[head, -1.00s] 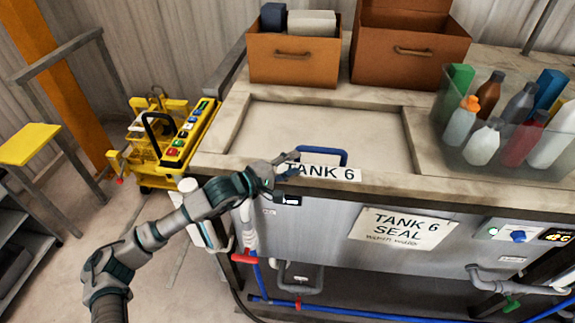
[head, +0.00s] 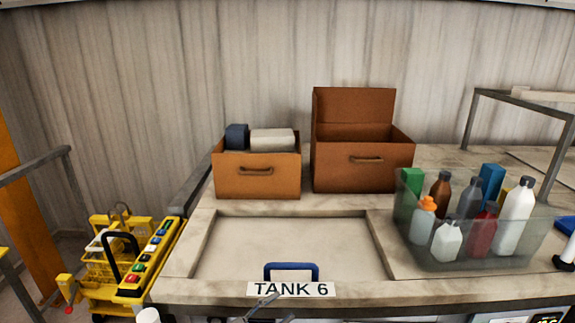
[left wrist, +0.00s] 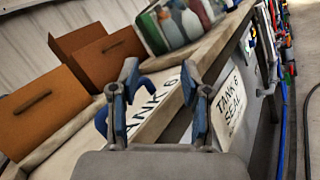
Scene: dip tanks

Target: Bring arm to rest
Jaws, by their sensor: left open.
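My left gripper (head: 262,308) shows only as a small part at the bottom edge of the head view, just in front of the TANK 6 label (head: 290,289). In the left wrist view the gripper (left wrist: 160,95) is open, with its two fingers apart and nothing between them. Past the fingers are the tank's blue handle (left wrist: 101,122) and the label. The tank lid (head: 290,240) lies flat in the counter, with its blue handle (head: 292,267) at the front edge. Most of my left arm is out of the head view. My right gripper is not in view.
Two brown boxes (head: 257,180) (head: 362,172) stand at the back of the counter. A clear bin (head: 470,250) of several bottles is at the right. A yellow cart (head: 105,290) with coloured buttons stands left of the counter. A TANK 6 SEAL sign (left wrist: 229,105) hangs on the front.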

